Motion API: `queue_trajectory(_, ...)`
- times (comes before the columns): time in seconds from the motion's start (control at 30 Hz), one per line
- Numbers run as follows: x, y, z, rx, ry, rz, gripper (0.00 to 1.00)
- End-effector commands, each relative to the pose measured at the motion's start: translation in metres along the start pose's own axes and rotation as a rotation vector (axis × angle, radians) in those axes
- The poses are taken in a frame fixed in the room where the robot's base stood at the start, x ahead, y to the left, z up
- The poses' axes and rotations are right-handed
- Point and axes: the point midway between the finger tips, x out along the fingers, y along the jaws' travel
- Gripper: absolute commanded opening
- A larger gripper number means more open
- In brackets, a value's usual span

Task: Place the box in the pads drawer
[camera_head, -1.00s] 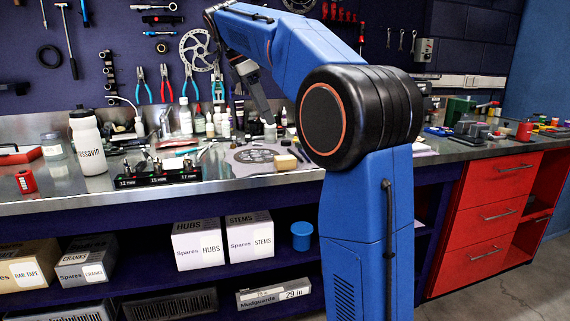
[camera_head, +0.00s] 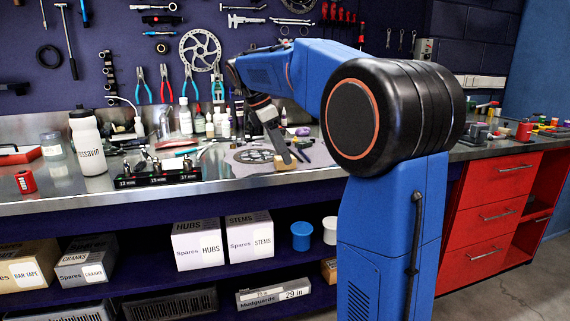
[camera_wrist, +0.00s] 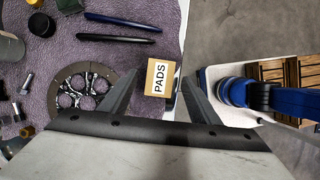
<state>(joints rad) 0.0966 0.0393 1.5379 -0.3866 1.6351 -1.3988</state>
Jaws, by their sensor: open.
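The box (camera_wrist: 159,77) is small and tan, with a white label reading PADS. It lies on the purple mat near the bench's front edge. In the head view the box (camera_head: 284,163) is partly hidden by my gripper (camera_head: 286,157). In the wrist view my gripper (camera_wrist: 160,92) is open and points down, with the box showing between its fingers. I cannot tell whether the fingertips reach down beside it. The red drawer unit (camera_head: 487,225) stands at the right with its drawers closed. No drawer labels are readable, so I cannot tell which is for pads.
A black tool stand (camera_head: 157,177) is left of the mat. Bottles stand behind. The grey floor before the drawers is clear.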

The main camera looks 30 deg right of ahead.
Motion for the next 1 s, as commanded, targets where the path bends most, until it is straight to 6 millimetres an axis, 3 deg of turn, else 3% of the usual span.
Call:
queue_trajectory(0.13,0.011,0.0,0.0,0.0,0.0,-0.001,0.56)
queue_trajectory(0.37,0.013,0.0,0.0,0.0,0.0,0.0,0.56)
queue_trajectory(0.57,0.013,0.0,0.0,0.0,0.0,0.0,0.13)
queue_trajectory(0.6,0.012,0.0,0.0,0.0,0.0,0.0,0.1)
queue_trajectory(0.87,0.011,0.0,0.0,0.0,0.0,0.001,0.07)
queue_trajectory(1.0,0.0,0.001,0.005,0.002,0.001,0.004,0.07)
